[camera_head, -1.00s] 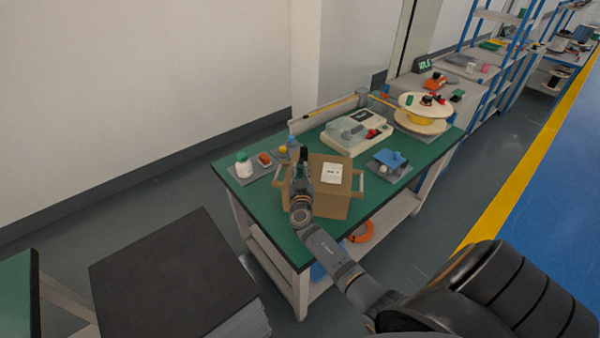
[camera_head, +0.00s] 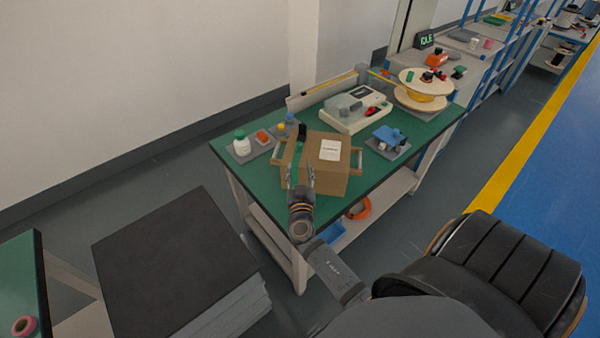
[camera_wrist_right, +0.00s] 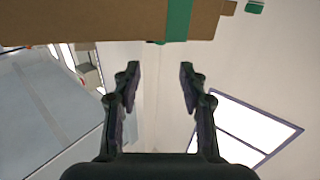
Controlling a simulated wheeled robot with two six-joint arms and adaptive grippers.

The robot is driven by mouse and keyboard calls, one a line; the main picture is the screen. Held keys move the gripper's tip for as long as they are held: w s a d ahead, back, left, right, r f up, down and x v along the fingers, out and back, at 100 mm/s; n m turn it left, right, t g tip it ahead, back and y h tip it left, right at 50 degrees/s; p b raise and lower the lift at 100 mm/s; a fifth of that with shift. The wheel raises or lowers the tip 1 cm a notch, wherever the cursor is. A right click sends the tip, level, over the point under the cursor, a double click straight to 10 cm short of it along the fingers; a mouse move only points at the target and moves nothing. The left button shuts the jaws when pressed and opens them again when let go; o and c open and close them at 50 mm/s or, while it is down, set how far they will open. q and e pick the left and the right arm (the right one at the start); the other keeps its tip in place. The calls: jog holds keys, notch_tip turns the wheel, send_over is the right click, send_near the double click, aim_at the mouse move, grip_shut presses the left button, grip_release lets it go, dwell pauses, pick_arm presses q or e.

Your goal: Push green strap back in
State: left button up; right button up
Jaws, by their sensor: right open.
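A brown cardboard box (camera_head: 334,186) with a white label stands on the green-topped bench. The green strap (camera_wrist_right: 178,20) shows in the right wrist view as a flat band against the brown box (camera_wrist_right: 80,22), reaching its edge. In the head view, a narrow green strip of it (camera_head: 296,160) shows on the box's left part, partly hidden by my right gripper. My right gripper (camera_head: 301,168) is at the near left side of the box. In the wrist view its fingers (camera_wrist_right: 159,75) are apart with nothing between them, short of the strap. My left gripper is out of view.
A grey tray (camera_head: 262,150) with a white bottle is left of the box. A blue item on a grey tray (camera_head: 402,150) is at right. A beige machine (camera_head: 354,109) and a cable spool (camera_head: 426,86) stand behind. Dark stacked boards (camera_head: 170,260) are at front left.

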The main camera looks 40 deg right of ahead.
jog(key=shift+s+a, duration=0.3)
jog(key=shift+s, duration=0.2)
jog(key=shift+n, duration=0.3)
jog(key=c, duration=0.4)
jog(key=n, duration=0.2)
jog(key=n+b, duration=0.1)
jog(key=n, duration=0.1)
jog(key=shift+s+a+f, duration=0.2)
jog(key=shift+a, duration=0.05)
jog(key=c, duration=0.5)
jog(key=n, duration=0.3)
jog(key=shift+s+a+n, duration=0.2)
jog(key=shift+a+n, duration=0.05)
jog(key=shift+n, duration=0.15)
grip_shut()
jog(key=s+n+b, duration=0.1)
jog(key=n, duration=0.8)
jog(key=a+n+b, duration=0.1)
jog(key=n, duration=0.8)
jog(key=s+n+b, duration=0.1)
jog(key=n, duration=0.8)
jog(key=shift+s+a+r, duration=0.3)
jog(key=shift+s+r, duration=0.05)
jog(key=shift+r, duration=0.05)
